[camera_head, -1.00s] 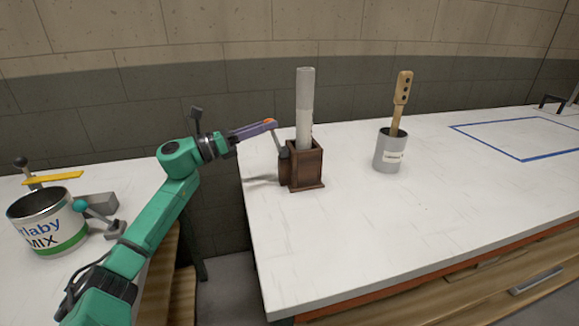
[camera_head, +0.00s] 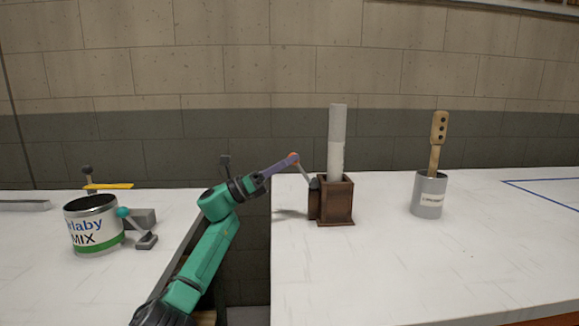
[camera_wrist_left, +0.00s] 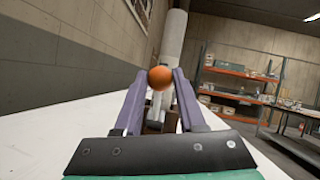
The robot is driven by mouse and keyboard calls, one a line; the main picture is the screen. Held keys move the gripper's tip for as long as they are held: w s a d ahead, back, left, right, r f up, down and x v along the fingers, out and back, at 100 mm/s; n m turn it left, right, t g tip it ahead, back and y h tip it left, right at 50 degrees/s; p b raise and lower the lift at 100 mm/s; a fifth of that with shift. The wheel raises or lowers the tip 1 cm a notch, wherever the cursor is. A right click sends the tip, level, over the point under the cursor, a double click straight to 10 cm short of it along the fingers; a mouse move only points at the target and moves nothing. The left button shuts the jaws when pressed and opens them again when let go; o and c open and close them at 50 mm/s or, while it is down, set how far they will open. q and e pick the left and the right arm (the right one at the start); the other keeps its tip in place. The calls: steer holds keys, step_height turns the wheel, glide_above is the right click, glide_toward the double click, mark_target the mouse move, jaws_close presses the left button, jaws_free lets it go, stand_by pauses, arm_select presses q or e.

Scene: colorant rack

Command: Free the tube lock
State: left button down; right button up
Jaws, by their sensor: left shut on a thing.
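A brown wooden holder (camera_head: 337,202) stands on the right table with a tall pale tube (camera_head: 337,140) upright in it. A grey lever (camera_head: 303,172) rises from the left side of the holder, with an orange ball knob (camera_wrist_left: 160,78) at its end. My left gripper (camera_head: 292,158) is shut on the orange knob, and the wrist view shows the knob between the two purple fingertips. The lever leans up and left toward my gripper. The lower holder is partly hidden behind the fingers in the wrist view. My right gripper is not in view.
A grey can (camera_head: 429,196) with a wooden-handled tool (camera_head: 437,140) stands right of the holder. A blue taped outline (camera_head: 540,190) lies farther right. On the left table (camera_head: 40,240) stands a labelled mix can (camera_head: 94,226) beside a clamp-like device. A gap separates the tables.

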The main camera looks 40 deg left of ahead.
arm_select(q)
steer(key=shift+r, duration=0.1)
steer(key=c, duration=0.5)
jaws_free()
steer(key=shift+r, duration=0.3)
step_height(320, 180, up, 19)
steer(key=p, duration=0.6)
steer(key=shift+r+p, duration=0.15)
steer(key=shift+p, duration=0.2)
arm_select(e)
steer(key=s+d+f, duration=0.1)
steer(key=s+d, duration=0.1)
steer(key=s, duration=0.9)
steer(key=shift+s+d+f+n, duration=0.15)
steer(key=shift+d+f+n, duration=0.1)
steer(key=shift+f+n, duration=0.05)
